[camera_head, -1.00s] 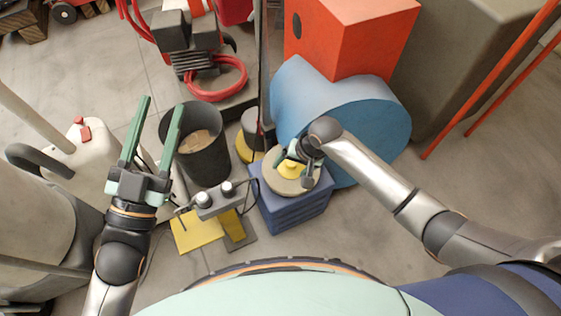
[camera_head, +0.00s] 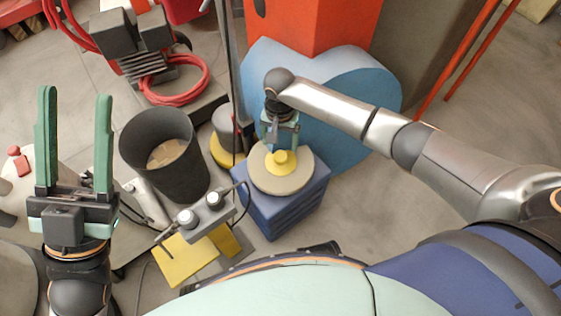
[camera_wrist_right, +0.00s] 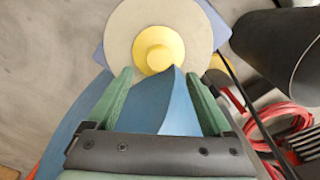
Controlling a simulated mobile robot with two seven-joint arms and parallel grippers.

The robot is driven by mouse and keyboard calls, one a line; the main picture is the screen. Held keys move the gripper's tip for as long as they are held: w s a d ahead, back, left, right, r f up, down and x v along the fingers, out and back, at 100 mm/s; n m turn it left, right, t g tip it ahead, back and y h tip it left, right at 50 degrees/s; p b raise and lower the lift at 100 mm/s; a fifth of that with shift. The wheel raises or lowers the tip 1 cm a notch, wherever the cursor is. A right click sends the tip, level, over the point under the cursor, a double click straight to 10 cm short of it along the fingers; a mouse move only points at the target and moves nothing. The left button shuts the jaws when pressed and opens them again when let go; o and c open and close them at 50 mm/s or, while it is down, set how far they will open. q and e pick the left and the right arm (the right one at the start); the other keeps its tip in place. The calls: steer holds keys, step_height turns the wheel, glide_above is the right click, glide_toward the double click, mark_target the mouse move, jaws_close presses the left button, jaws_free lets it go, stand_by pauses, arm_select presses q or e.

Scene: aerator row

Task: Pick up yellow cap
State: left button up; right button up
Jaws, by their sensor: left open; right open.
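The yellow cap (camera_head: 281,161) is a round disc with a raised knob. It sits on a beige round disc (camera_head: 299,182) on top of a blue block (camera_head: 283,210). In the right wrist view the yellow cap (camera_wrist_right: 158,48) lies just beyond my open fingertips, between their lines. My right gripper (camera_head: 281,142) is at the far side of the cap, open and empty in the right wrist view (camera_wrist_right: 158,82). I cannot tell its height above the disc. My left gripper (camera_head: 75,95) is open and empty at the left, away from the cap.
A dark bin (camera_head: 165,155) and a grey control box with knobs (camera_head: 205,207) stand left of the blue block. A large blue rounded body (camera_head: 350,110) lies behind my right gripper. A thin upright pole (camera_head: 230,70) stands near the bin. Bare floor is at right.

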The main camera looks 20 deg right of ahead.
mark_target(281, 155)
step_height(281, 155, down, 6)
steer(key=b, duration=0.3)
steer(key=shift+d+r+b, duration=0.15)
steer(key=shift+b, duration=0.15)
steer(key=shift+s, duration=0.1)
jaws_close()
